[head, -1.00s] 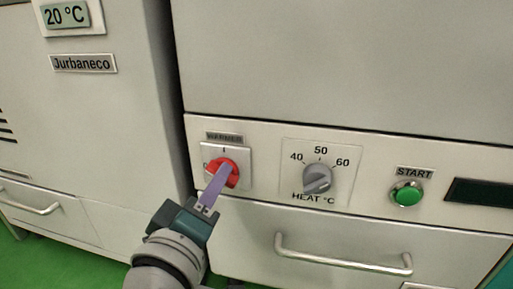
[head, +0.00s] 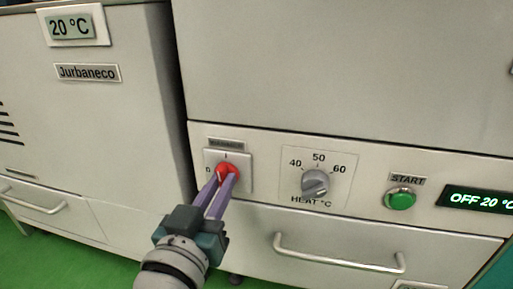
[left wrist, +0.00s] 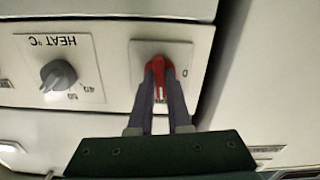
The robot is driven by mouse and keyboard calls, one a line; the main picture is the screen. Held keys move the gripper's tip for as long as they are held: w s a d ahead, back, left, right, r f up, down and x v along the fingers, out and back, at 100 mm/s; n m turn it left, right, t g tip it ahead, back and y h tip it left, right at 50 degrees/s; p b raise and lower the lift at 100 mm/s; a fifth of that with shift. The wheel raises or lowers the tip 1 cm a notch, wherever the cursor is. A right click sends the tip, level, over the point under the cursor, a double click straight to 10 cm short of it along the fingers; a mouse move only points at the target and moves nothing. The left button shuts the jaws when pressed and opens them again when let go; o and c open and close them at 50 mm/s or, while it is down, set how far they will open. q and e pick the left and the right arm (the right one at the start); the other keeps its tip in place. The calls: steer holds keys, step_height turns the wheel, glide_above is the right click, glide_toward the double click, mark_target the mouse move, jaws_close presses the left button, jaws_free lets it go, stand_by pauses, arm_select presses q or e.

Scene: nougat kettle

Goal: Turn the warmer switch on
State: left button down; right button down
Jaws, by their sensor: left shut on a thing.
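The warmer switch is a red rotary knob (head: 232,168) on a white square plate (head: 243,184), with a 0 at its left and an I at its top. My left gripper (head: 224,184) comes from below and is shut on the knob, one purple finger on each side. In the left wrist view the scene is upside down; the red knob (left wrist: 158,64) stands upright between the fingers, its white mark on the side away from the 0's row, toward the I. The fingers partly hide the knob. My right gripper is not in view.
A grey heat dial (head: 315,183), a green START button (head: 400,199) and a lit display (head: 480,199) reading OFF 20 °C are to the right. A drawer handle (head: 338,258) juts out below. A second cabinet (head: 120,130) stands left.

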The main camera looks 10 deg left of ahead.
arm_select(q)
steer(key=shift+m, duration=0.7)
steer(key=shift+r, duration=0.1)
steer(key=c, duration=0.9)
jaws_free()
steer(key=shift+o, duration=0.2)
steer(key=shift+s, duration=0.1)
steer(key=shift+s+p, duration=0.4)
steer(key=shift+p, duration=0.1)
steer(key=s+p, duration=0.3)
steer(key=s, duration=0.6)
steer(key=shift+a, duration=0.15)
steer(key=shift+p, duration=0.3)
